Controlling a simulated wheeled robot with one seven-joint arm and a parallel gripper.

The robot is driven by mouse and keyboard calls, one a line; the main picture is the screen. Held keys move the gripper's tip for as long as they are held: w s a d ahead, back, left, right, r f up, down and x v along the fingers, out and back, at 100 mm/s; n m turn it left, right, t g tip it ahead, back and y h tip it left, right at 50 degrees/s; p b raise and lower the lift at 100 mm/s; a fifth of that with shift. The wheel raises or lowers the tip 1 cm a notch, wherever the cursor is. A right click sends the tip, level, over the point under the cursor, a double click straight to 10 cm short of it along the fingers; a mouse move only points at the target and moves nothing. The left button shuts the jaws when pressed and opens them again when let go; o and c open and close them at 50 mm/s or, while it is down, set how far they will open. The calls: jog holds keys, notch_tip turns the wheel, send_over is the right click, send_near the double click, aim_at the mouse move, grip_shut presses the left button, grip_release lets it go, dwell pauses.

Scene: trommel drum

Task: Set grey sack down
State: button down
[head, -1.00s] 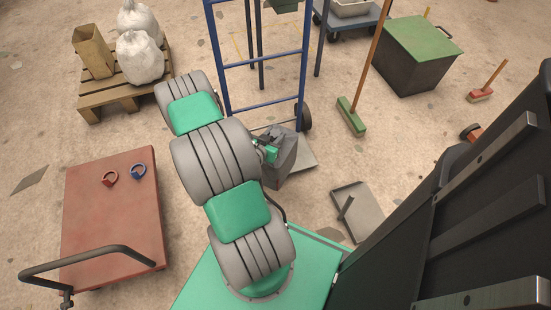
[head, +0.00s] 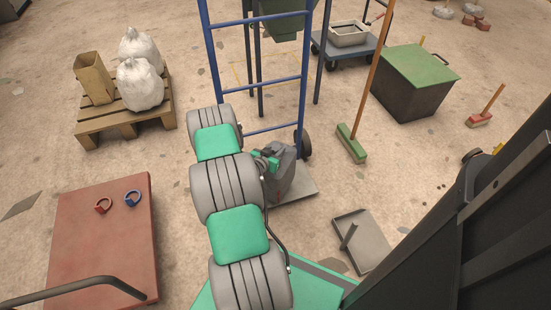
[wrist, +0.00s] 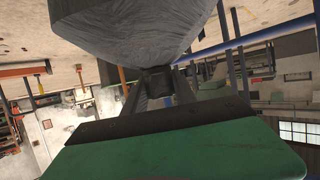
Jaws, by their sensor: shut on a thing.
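The grey sack (head: 281,180) hangs at my gripper (head: 268,158) in the head view, above or on the toe plate of the blue hand truck (head: 303,85). I cannot tell whether its base touches the plate. My gripper is shut on the sack's gathered top; my arm partly hides both. In the wrist view the sack (wrist: 140,30) fills the upper middle, its neck pinched between the fingers (wrist: 157,88). The hand truck's grey toe plate (head: 306,190) shows to the right of the sack.
A red platform cart (head: 100,245) with two rings stands at left. A pallet (head: 125,120) with white sacks is behind it. A green broom (head: 351,143), a grey dustpan (head: 362,240) and a green-lidded bin (head: 415,80) stand at right. Bare floor lies between them.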

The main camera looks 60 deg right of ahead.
jog(key=shift+w+d+f, duration=0.3)
jog(key=shift+d+f, duration=0.3)
jog(key=shift+f, duration=0.05)
jog(key=shift+w+d+f+b, duration=0.15)
jog(key=shift+f+b, duration=0.3)
jog(key=shift+f, duration=0.5)
jog(key=shift+d+f+b, duration=0.15)
jog(key=shift+f+b, duration=0.3)
jog(key=shift+f, duration=0.45)
jog(key=c, duration=1)
grip_release()
jog(key=shift+a+f, duration=0.1)
jog(key=shift+f, duration=0.05)
